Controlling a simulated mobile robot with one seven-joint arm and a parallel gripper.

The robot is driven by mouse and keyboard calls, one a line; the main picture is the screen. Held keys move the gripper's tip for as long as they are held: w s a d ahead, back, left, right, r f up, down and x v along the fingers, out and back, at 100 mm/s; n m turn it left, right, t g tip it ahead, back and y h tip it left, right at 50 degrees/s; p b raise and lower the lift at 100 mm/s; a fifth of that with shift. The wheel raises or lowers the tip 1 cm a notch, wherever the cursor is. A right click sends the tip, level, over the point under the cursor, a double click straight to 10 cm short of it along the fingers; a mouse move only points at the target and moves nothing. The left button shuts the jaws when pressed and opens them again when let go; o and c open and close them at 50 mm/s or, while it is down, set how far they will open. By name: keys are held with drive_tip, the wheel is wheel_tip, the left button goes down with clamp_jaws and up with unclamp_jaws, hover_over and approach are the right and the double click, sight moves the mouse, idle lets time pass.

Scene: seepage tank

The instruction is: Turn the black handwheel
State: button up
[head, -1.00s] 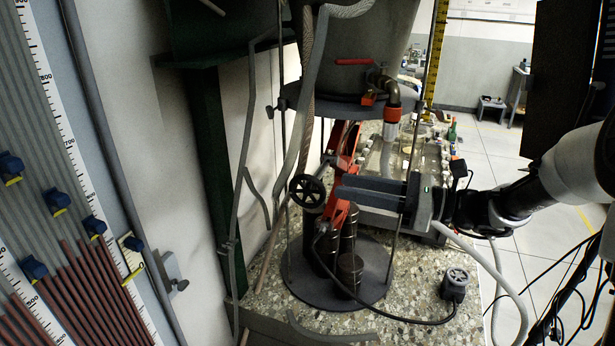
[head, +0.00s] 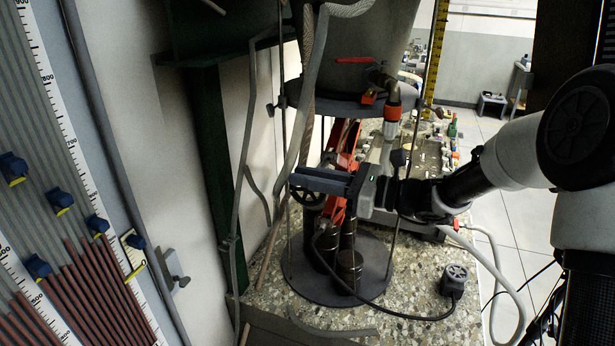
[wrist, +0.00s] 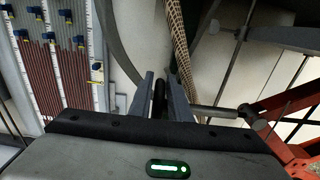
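The black handwheel (head: 309,203) is on the left side of the red-orange jack (head: 341,165) under the tank. In the head view my gripper (head: 293,178) reaches left across it, and the fingers hide its upper part. In the wrist view the handwheel (wrist: 159,98) shows nearly edge-on as a dark upright strip between the two fingers of my gripper (wrist: 161,76). The fingers are apart, with narrow gaps visible beside the rim. A metal shaft (wrist: 212,111) runs right from the wheel toward the red jack (wrist: 290,100). Contact with the wheel is not clear.
The grey tank (head: 355,45) stands above, with a red-handled tap (head: 378,78) at its front. Grey hoses (head: 245,130) hang left of the wheel. Dark cylinders (head: 350,268) stand on a round base plate (head: 320,290) below. A black plug box (head: 454,280) lies right.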

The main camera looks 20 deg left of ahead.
clamp_jaws()
drive_tip(key=shift+d+f+y+b, duration=0.1)
drive_tip(key=shift+f+y+b, duration=0.3)
drive_tip(key=shift+b, duration=0.4)
drive_tip(key=shift+d+r+t+y+b, duration=0.25)
drive_tip(key=shift+y+b, duration=0.2)
drive_tip(key=shift+y, duration=0.25)
drive_tip(key=shift+r, duration=0.1)
drive_tip(key=shift+o, duration=2.1)
unclamp_jaws()
drive_tip(key=b+v, duration=0.1)
drive_tip(key=v, duration=1.6)
drive_tip(key=shift+d, duration=0.2)
drive_tip(key=shift+s+a, duration=0.1)
